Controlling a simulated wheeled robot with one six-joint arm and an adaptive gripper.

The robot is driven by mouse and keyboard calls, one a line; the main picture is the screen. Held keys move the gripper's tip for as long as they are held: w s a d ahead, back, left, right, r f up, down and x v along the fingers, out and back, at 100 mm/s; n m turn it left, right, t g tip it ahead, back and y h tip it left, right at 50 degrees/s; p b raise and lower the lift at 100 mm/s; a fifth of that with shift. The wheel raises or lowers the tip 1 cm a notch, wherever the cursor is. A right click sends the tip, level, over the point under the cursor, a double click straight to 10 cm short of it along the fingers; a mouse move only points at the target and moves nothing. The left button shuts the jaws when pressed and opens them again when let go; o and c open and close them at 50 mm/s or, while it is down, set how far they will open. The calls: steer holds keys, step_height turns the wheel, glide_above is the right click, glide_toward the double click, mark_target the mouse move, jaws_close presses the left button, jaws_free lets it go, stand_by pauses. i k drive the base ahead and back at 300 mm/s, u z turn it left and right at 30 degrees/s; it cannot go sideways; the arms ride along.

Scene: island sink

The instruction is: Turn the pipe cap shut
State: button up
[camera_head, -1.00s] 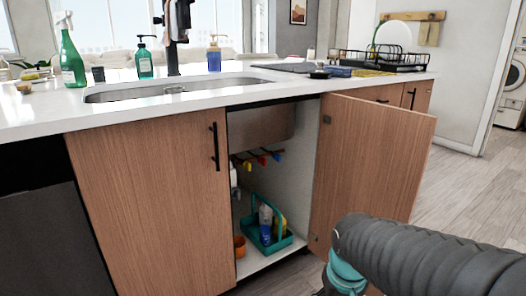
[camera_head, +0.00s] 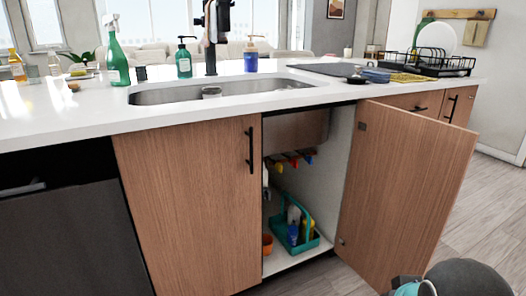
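The sink cabinet stands open, with its right door (camera_head: 408,190) swung out to the right. Inside, below the sink basin (camera_head: 296,131), a row of small pipe fittings with red, yellow and blue parts (camera_head: 290,162) shows. A whitish upright pipe-like piece (camera_head: 265,175) stands at the cabinet's left inner edge, partly hidden by the shut left door (camera_head: 190,205). I cannot tell which piece is the pipe cap, or whether it is shut. Only a dark and teal part of my arm shows at the bottom right. My gripper's fingers are not in view.
A teal caddy (camera_head: 305,242) with bottles and an orange cup (camera_head: 267,244) stand on the cabinet floor. The white counter (camera_head: 70,118) holds a sink, soap bottles, a green spray bottle (camera_head: 115,55) and a dish rack (camera_head: 428,62). The floor right of the door is clear.

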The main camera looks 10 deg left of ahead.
mark_target(267, 192)
steer(key=u, duration=3.85)
steer(key=k, duration=2.1)
steer(key=z, duration=2.2)
